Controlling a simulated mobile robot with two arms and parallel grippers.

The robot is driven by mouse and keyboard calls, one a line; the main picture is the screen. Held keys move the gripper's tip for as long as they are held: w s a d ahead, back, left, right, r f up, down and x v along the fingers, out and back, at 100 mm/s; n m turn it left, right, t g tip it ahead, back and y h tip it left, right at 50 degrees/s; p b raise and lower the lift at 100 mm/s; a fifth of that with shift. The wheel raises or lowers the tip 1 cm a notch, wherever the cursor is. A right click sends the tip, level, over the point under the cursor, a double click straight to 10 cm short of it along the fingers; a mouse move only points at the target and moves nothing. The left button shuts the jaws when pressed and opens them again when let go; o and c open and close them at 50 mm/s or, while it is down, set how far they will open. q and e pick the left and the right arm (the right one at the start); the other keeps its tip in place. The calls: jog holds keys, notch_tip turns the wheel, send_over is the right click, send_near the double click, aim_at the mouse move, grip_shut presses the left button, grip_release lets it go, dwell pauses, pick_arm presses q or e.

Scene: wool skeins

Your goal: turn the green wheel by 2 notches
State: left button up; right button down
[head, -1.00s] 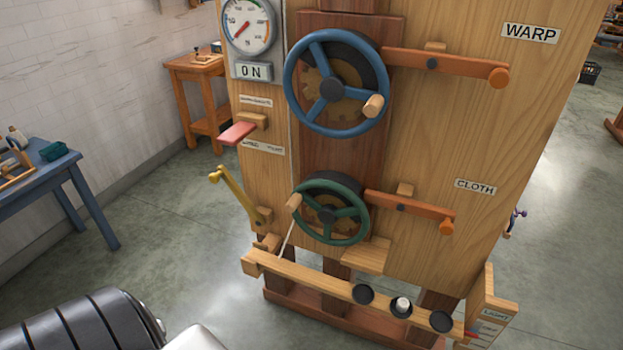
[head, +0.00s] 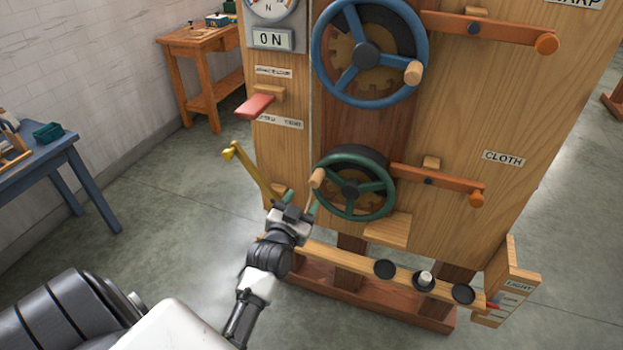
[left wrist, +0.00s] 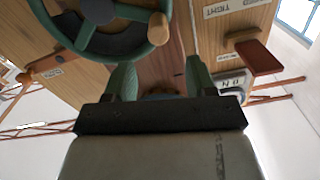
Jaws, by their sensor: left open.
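The green wheel (head: 350,190) is on the lower front of the wooden panel, with a pale wooden handle knob (head: 317,178) at its left rim. The wheel also shows upside down in the left wrist view (left wrist: 97,12), with its knob (left wrist: 158,28) beyond the fingertips. My left gripper (head: 300,203) is just below and left of the knob. Its two green fingers are spread, with nothing between them in the left wrist view (left wrist: 160,68). It looks apart from the wheel. My right gripper is not in view.
A larger blue wheel (head: 367,52) is above. An orange lever (head: 437,181) sits right of the green wheel, a yellow lever (head: 252,170) close left. A red paddle (head: 256,106) is higher left. A bar with black knobs (head: 384,269) runs below.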

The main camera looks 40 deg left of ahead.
aim_at(314, 184)
pick_arm(q)
jog(key=x, duration=1)
jog(key=shift+d, duration=0.15)
grip_shut()
